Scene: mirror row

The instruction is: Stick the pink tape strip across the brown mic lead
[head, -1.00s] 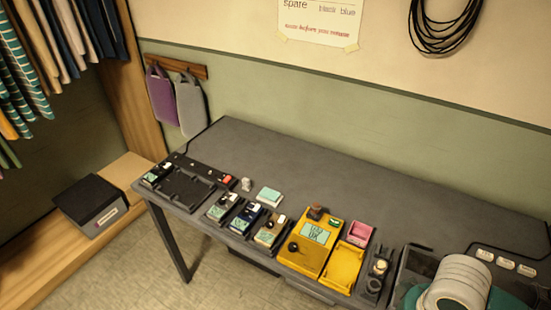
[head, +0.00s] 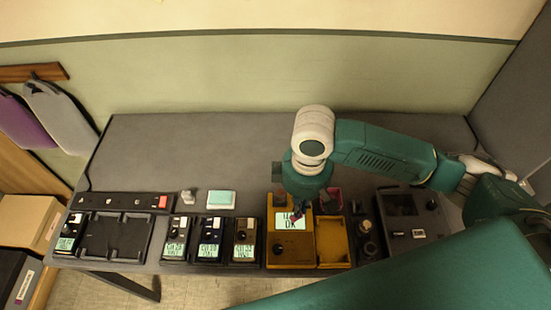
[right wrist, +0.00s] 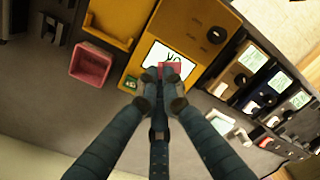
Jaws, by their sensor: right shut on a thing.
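My right gripper (head: 299,208) is over the yellow tester (head: 283,260), near its screen. In the right wrist view its fingers (right wrist: 162,88) are closed on a small pink tape strip (right wrist: 170,69), which overlaps the lit screen (right wrist: 160,55) from this angle. I cannot tell whether the strip touches anything below. A brown piece (head: 279,197) shows at the tester's back edge, partly hidden by my gripper; I cannot tell if it belongs to the brown mic lead. No lead is clearly visible. My left gripper is out of view.
A pink open box (right wrist: 92,63) stands behind the yellow tray (head: 331,241). Several small packs with screens, such as one pack (head: 209,240), stand left of the tester. A dark case (head: 412,222) is at the right. The back of the grey table (head: 200,145) is clear.

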